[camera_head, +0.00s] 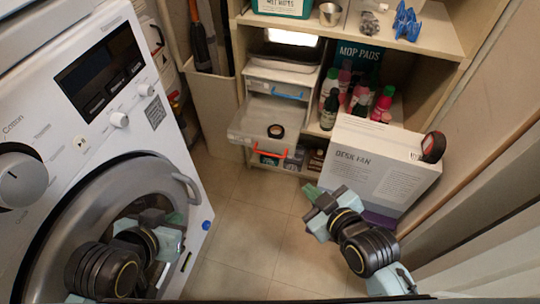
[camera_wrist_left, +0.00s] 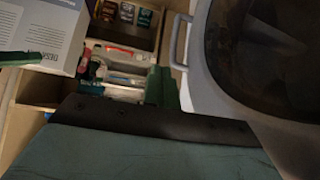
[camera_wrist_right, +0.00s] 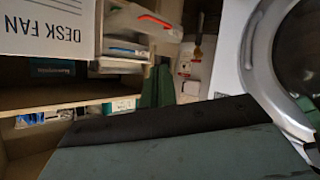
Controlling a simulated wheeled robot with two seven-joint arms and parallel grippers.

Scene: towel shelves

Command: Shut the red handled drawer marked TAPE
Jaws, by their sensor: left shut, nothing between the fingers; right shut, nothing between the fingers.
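The red handled drawer (camera_head: 250,125) is a clear, pale drawer pulled out from the shelf unit in the head view. Its red handle (camera_head: 270,153) is at the front edge and a black tape roll (camera_head: 275,131) lies inside. No TAPE label is readable. The red handle also shows in the right wrist view (camera_wrist_right: 153,19). My right gripper (camera_head: 311,192) is shut and empty, in front of the drawer to the lower right, apart from it. My left gripper (camera_head: 176,219) is shut and empty beside the washer door, well short of the drawer.
A blue handled drawer (camera_head: 285,94) sits above the red one. A large desk fan box (camera_head: 375,165) stands right of the drawer, close to my right gripper, with a tape measure (camera_head: 433,147) on it. The washing machine (camera_head: 95,110) fills the left. Floor (camera_head: 245,205) between is clear.

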